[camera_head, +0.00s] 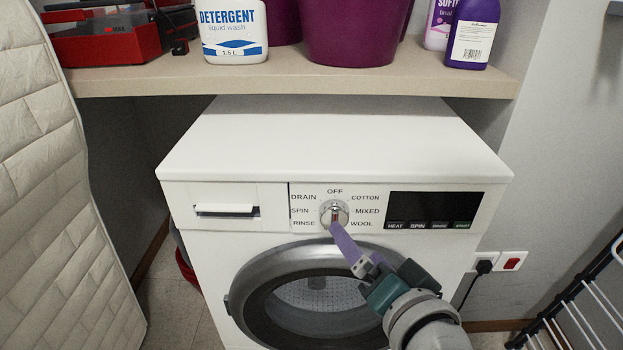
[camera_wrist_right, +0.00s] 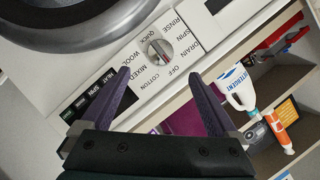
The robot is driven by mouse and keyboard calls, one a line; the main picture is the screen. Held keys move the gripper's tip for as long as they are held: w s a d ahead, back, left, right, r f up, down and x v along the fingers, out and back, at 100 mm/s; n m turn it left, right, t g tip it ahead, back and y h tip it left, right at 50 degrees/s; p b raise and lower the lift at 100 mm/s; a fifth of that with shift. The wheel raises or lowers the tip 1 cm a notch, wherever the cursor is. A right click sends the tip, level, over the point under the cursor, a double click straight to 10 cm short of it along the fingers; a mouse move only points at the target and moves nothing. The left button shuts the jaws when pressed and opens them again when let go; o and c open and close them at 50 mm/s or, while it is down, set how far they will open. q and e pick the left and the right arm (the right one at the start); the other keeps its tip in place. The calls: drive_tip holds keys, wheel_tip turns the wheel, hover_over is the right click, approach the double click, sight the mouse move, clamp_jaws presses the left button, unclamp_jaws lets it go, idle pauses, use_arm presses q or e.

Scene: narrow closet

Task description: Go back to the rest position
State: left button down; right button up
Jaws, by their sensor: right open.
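The washing machine's round silver program knob (camera_head: 336,209) is on the white front panel, with labels such as OFF, COTTON and SPIN around it. It also shows in the right wrist view (camera_wrist_right: 160,50), with a red mark on its grip bar. My right gripper (camera_head: 334,228) comes from the lower right, its purple fingertips overlapping the knob's lower edge in the head view. In the right wrist view its two fingers (camera_wrist_right: 158,73) are wide apart with nothing between them, and the knob appears beyond the tips. I cannot tell whether they touch it. My left gripper is not in view.
The washing machine (camera_head: 320,140) has a round door (camera_head: 250,285) below the panel. A shelf (camera_head: 290,82) above holds a detergent bottle (camera_head: 232,30), purple containers (camera_head: 355,30) and a red toolbox (camera_head: 105,45). A padded ironing board (camera_head: 40,160) is left, a drying rack (camera_head: 575,300) right.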

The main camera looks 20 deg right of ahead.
drive_tip(key=shift+s+r, duration=0.15)
drive_tip(key=shift+s, duration=0.25)
drive_tip(key=s+a+r+n+g+y+p, duration=0.45)
drive_tip(key=s+r+n+p, duration=0.25)
drive_tip(key=r+p, duration=0.4)
drive_tip(key=s+d+r+n+g+h+p, duration=0.25)
drive_tip(key=s+d+r+p, duration=0.2)
drive_tip(key=s+r, duration=0.35)
drive_tip(key=s+d+r+n+g+h+p, duration=0.2)
drive_tip(key=s+d+r+g+p, duration=0.15)
drive_tip(key=s+r+p, duration=0.35)
wheel_tip(320, 180, up, 36)
drive_tip(key=a+p, duration=0.1)
drive_tip(key=p, duration=3.3)
drive_tip(key=shift+s+r+g, duration=0.15)
drive_tip(key=shift+s+g, duration=0.2)
drive_tip(key=shift+s, duration=0.1)
